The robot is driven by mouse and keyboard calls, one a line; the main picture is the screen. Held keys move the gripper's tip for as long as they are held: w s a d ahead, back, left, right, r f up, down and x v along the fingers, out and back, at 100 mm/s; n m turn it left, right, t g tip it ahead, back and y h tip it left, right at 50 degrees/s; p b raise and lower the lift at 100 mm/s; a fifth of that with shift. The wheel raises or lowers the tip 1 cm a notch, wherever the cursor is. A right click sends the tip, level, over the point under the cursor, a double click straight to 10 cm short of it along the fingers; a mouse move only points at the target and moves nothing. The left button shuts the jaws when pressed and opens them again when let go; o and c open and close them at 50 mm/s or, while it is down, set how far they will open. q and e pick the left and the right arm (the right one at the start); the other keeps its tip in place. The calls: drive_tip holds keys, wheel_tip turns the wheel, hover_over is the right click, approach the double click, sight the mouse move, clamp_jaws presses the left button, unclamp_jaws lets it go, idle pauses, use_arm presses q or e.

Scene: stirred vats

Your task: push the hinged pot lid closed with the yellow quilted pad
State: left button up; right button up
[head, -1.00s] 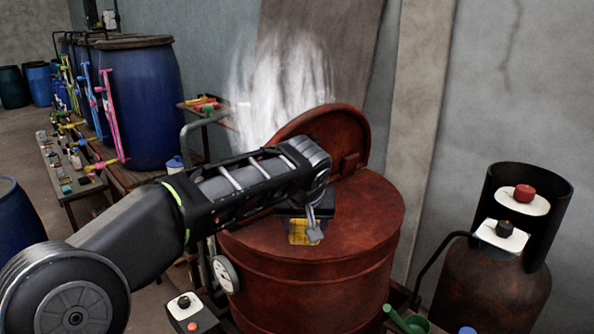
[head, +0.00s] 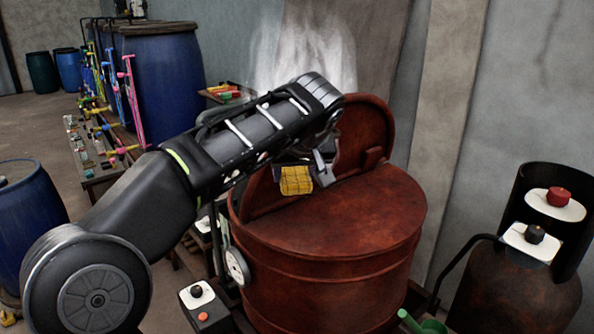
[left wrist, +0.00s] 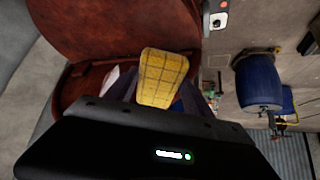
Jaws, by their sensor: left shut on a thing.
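The rust-red pot (head: 325,275) has a flat top, with its hinged lid (head: 372,122) standing up open at the back. Steam rises behind the lid. My left gripper (head: 308,172) is shut on the yellow quilted pad (head: 297,181), which hangs in front of the lid's near face, above the hinge line. My arm hides part of the lid, and I cannot tell whether the pad touches it. In the left wrist view the pad (left wrist: 163,78) sticks out between the fingers, over the rust-red pot top. My right gripper is not in view.
A dial gauge (head: 237,266) sits on the pot's left side, with a button box (head: 203,309) below. A gas cylinder (head: 530,285) with a red knob stands at the right. Blue barrels (head: 163,85) and a low bench with pink and yellow tools are at the left.

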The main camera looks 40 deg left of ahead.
sight(258, 177)
use_arm(q)
drive_tip(key=w+a+f+b, duration=0.1)
drive_tip(key=a+f+b, duration=0.2)
drive_tip(key=a+f, duration=0.2)
drive_tip(key=shift+w+f, duration=0.3)
drive_tip(key=shift+f, duration=0.25)
drive_tip(key=shift+a, duration=0.2)
idle(0.3)
drive_tip(key=shift+w+a+f+p, duration=0.25)
drive_tip(key=shift+w+a+p, duration=0.25)
drive_tip(key=shift+a, duration=0.95)
drive_tip(key=shift+w+a+f+p, duration=0.25)
drive_tip(key=shift+w+a+p, duration=0.2)
drive_tip(key=shift+a, duration=0.95)
drive_tip(key=shift+w+a+f+p, duration=0.25)
drive_tip(key=shift+w+a+p, duration=0.2)
drive_tip(key=shift+a, duration=1)
drive_tip(key=shift+s+r, duration=0.1)
drive_tip(key=shift+s, duration=0.05)
